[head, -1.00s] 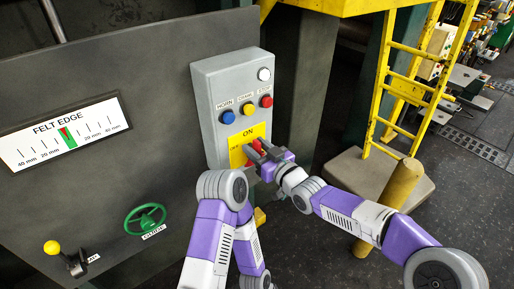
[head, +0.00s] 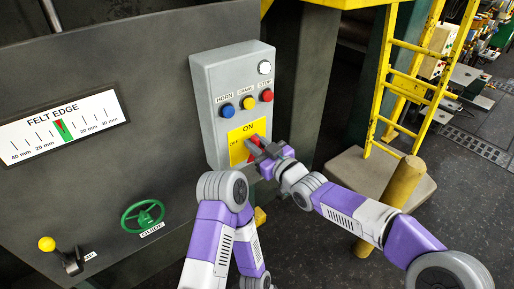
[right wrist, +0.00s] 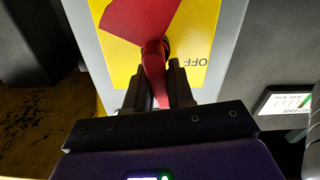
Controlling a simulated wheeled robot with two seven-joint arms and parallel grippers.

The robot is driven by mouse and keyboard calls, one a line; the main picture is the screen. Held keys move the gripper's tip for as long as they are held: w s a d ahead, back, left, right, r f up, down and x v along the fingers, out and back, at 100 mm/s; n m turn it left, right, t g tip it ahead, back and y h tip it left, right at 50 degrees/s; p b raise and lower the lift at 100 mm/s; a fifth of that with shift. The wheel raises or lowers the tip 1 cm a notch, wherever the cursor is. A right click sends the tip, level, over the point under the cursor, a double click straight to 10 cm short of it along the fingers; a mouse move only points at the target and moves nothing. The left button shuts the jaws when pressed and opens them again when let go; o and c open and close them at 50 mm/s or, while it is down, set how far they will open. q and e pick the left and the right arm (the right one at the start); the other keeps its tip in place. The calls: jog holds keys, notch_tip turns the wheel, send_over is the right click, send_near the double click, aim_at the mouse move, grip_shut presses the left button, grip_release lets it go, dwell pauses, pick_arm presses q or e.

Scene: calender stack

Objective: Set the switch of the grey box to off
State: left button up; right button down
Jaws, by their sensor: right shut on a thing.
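The grey box (head: 206,112) is fixed to the dark machine panel and has a yellow plate (head: 258,127) low on its front. The plate reads ON at the top and OFF at the left. The red switch (head: 254,142) sits on this plate, partly covered by my right gripper (head: 263,153). In the right wrist view, the right gripper (right wrist: 157,88) is shut on the red switch (right wrist: 152,56), its handle between the fingers. OFF shows upside down to the right of the handle there, apart from it. My left gripper is not visible; only its arm shows.
Blue (head: 228,111), yellow and red buttons and a white lamp (head: 264,67) sit above the switch. A green handwheel (head: 143,217) and a yellow-knobbed lever (head: 47,243) are at lower left. A yellow post (head: 401,184) and ladder (head: 432,80) stand at right.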

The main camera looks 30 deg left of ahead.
jog(key=n+b, duration=0.3)
jog(key=n, duration=0.1)
jog(key=s+f+n+b, duration=0.1)
jog(key=n+b, duration=0.3)
jog(key=s+f+n+b, duration=0.1)
jog(key=n+b, duration=0.2)
jog(key=n, duration=0.1)
jog(key=shift+a+n, duration=0.3)
jog(key=shift+a, duration=0.1)
jog(key=shift+f+n+b, duration=0.25)
jog(key=shift+n+b, duration=0.75)
jog(key=shift+n, duration=0.6)
jog(key=c, duration=1.1)
grip_release()
jog(key=shift+d, duration=0.1)
